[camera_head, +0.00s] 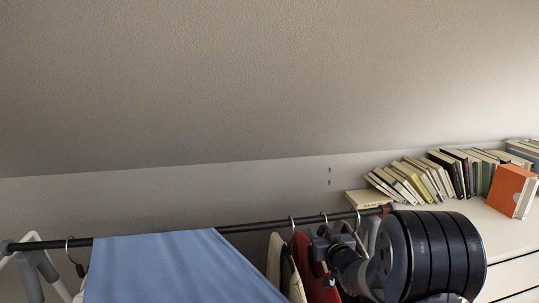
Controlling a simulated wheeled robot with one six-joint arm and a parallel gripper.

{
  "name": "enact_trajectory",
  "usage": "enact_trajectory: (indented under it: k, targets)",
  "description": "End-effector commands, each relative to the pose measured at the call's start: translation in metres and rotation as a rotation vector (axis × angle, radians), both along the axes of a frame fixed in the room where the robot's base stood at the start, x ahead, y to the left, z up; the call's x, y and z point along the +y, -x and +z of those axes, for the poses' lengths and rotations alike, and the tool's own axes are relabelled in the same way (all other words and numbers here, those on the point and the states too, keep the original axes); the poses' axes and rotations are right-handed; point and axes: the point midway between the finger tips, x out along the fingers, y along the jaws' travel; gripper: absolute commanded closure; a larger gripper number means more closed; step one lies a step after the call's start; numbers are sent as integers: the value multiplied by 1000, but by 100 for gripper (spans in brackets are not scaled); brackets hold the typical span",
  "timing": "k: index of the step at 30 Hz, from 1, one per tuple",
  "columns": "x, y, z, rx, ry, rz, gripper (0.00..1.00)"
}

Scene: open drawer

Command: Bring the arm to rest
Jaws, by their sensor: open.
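My arm shows at the lower right as a thick dark ribbed cylinder (440,255). My gripper (327,240), dark grey and small in the picture, extends left from it. It is open, and I see nothing held between its fingers. It appears in front of the hanging clothes, just below the rack's black rail in the picture. How far it is from the clothes I cannot tell. The lower part of my arm is cut off by the frame's bottom edge.
A clothes rack with a black rail (270,225) crosses the bottom, holding a blue cloth (180,265) and a red garment (312,268). A pale dresser (510,240) at right bears leaning books (430,177) and an orange book (510,190). A sloped ceiling (250,80) fills the top.

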Motion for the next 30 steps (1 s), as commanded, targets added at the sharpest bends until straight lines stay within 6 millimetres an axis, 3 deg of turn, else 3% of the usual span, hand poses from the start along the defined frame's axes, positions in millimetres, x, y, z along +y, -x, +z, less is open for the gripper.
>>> enact_trajectory:
  k: [6, 18, 29, 30]
  targets:
    - [-1, 2, 13, 1, 0, -1, 59]
    - [-1, 5, 13, 2, 0, 0, 59]
    - [0, 1, -15, 1, 0, 0, 59]
    - [-2, 7, -13, 1, 0, -1, 59]
